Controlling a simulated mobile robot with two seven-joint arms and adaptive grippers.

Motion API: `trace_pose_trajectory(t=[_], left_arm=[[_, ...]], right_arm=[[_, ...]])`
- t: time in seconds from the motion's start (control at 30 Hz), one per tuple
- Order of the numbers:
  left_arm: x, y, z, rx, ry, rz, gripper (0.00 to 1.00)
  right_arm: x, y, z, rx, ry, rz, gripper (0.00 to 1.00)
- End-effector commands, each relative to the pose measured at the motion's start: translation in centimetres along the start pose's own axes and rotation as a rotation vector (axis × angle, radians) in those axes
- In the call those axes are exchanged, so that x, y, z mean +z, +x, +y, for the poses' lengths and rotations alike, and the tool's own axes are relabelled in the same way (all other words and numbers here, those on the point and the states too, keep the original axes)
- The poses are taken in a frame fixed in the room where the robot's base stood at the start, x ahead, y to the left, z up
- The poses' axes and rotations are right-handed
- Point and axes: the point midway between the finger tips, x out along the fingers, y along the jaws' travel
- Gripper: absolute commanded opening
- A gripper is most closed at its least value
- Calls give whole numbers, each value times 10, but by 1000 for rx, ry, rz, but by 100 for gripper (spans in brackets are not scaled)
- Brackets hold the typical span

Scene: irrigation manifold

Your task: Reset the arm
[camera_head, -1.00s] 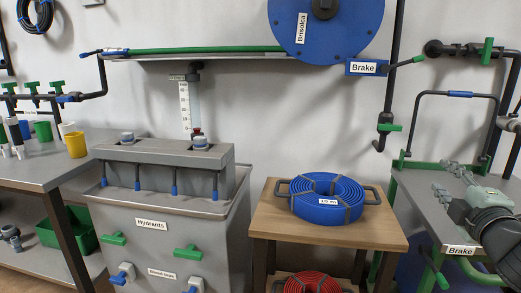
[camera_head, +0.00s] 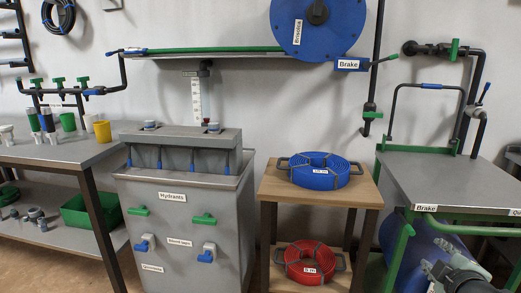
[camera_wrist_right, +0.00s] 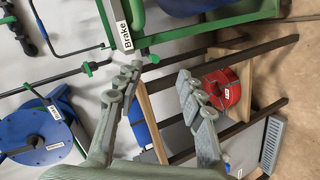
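My right gripper (camera_head: 440,268) is low at the bottom right of the head view, in front of the cart with the blue drum (camera_head: 408,248) under it. In the right wrist view its two grey fingers (camera_wrist_right: 160,72) are spread apart with nothing between them, so it is open and empty. Past the fingers, that view shows the red hose coil (camera_wrist_right: 222,88) and the green-framed cart edge with the "Brake" label (camera_wrist_right: 125,35). My left gripper is in neither current view.
A wooden stand (camera_head: 318,194) holds a blue hose coil (camera_head: 319,170) on top and a red coil (camera_head: 309,263) below. The grey hydrant tank (camera_head: 180,240) and a workbench (camera_head: 60,150) are at left. The cart top (camera_head: 440,178) looks clear. A blue reel (camera_head: 318,27) hangs above.

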Motion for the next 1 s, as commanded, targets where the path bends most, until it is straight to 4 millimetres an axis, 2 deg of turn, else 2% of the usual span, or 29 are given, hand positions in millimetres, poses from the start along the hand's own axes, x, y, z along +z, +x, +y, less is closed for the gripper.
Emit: trace_pose_trajectory(t=[0.03,0.17,0.2,0.3,0.4,0.5,0.6,0.7,1.0], left_arm=[[-5,1,-1,0,-1,6,40],[-9,4,-1,0,-3,16,40],[-8,6,-1,1,-2,13,40],[-5,10,1,5,-2,5,40],[-3,14,3,9,-3,4,40],[0,17,5,13,-3,-3,40],[1,19,7,16,-3,-4,40],[2,20,7,16,-3,-5,40],[0,22,6,15,-4,-4,40]], right_arm=[[15,-1,-36,-69,63,-50,39],[49,-14,-128,-238,225,-188,39],[58,-22,-157,-289,272,-234,39],[73,-47,-227,-414,385,-345,39],[81,-77,-285,-520,478,-447,39],[83,-104,-328,-601,546,-526,39],[82,-122,-354,-650,587,-578,39],[82,-132,-366,-674,607,-603,39],[82,-133,-368,-678,609,-607,39]])
